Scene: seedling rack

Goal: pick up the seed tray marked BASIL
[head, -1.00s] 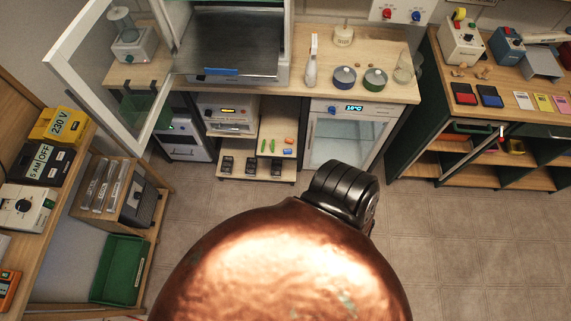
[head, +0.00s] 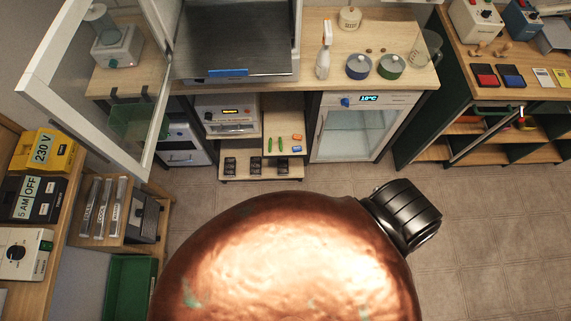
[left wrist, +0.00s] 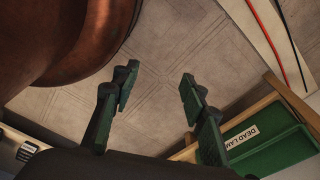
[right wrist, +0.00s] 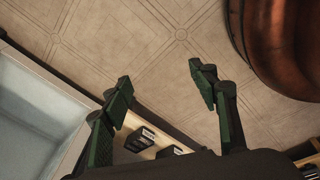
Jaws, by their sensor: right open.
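No label reading BASIL can be read in any view. Several small black trays (head: 229,166) stand in a row on the low shelf under the bench in the head view; their markings are too small to read. Small black box-like things (right wrist: 141,138) also show on a wooden shelf in the right wrist view, below and beyond the fingers. My right gripper (right wrist: 158,92) is open and empty over the floor. My left gripper (left wrist: 157,92) is open and empty, with floor between its fingers. Neither gripper shows in the head view.
A green bin (left wrist: 270,148) labelled DEAD LAM..., its label cut off, is near my left gripper. A glass-fronted cooler (head: 357,132) stands right of the low shelf. An open glass door (head: 98,80) sticks out at left. The tiled floor (head: 480,220) is clear at right.

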